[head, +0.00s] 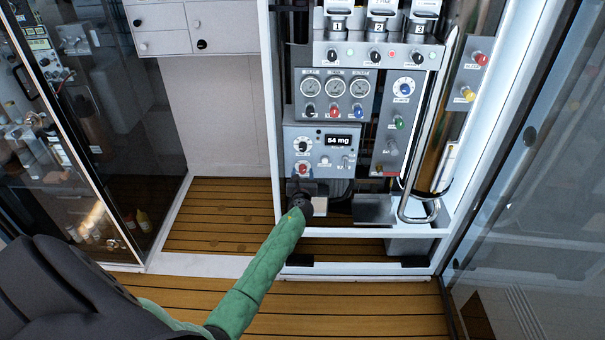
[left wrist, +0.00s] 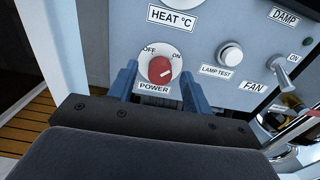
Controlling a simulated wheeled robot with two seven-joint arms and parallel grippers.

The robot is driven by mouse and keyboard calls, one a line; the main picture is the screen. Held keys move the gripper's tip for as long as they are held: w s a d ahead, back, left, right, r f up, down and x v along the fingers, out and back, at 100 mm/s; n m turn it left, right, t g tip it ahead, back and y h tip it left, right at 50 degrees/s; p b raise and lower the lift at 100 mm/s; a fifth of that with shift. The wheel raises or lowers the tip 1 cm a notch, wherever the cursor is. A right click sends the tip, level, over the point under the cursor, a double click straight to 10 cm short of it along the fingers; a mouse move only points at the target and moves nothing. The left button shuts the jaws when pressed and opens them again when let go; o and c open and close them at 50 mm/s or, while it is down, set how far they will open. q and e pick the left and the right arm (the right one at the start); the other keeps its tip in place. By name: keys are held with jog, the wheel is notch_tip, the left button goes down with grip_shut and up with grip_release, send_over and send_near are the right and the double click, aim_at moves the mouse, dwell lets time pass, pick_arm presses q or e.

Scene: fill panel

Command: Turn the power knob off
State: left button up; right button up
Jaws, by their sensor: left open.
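The power knob (left wrist: 160,69) is a red knob on a white round dial, with OFF at upper left, ON at upper right and a POWER label below. Its pale pointer mark leans right, toward the ON side. In the head view the knob (head: 303,169) sits at the lower left of the grey control panel (head: 322,147). My left gripper (left wrist: 159,84) is open, with one blue finger on each side of the dial; I cannot tell whether either touches it. In the head view my left gripper (head: 301,191) is just below the knob. My right gripper is not in view.
Above the knob is the HEAT dial (left wrist: 180,2). To its right are the LAMP TEST button (left wrist: 230,55) and the FAN switch (left wrist: 283,78). A display (head: 338,141) reads 54 mg. A chrome pipe (head: 425,120) stands right of the panel.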

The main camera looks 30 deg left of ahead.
pick_arm(q)
jog(key=shift+w+a, duration=0.15)
jog(key=shift+w, duration=0.15)
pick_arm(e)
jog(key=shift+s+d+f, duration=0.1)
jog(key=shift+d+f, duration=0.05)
pick_arm(q)
jog(key=shift+c, duration=0.4)
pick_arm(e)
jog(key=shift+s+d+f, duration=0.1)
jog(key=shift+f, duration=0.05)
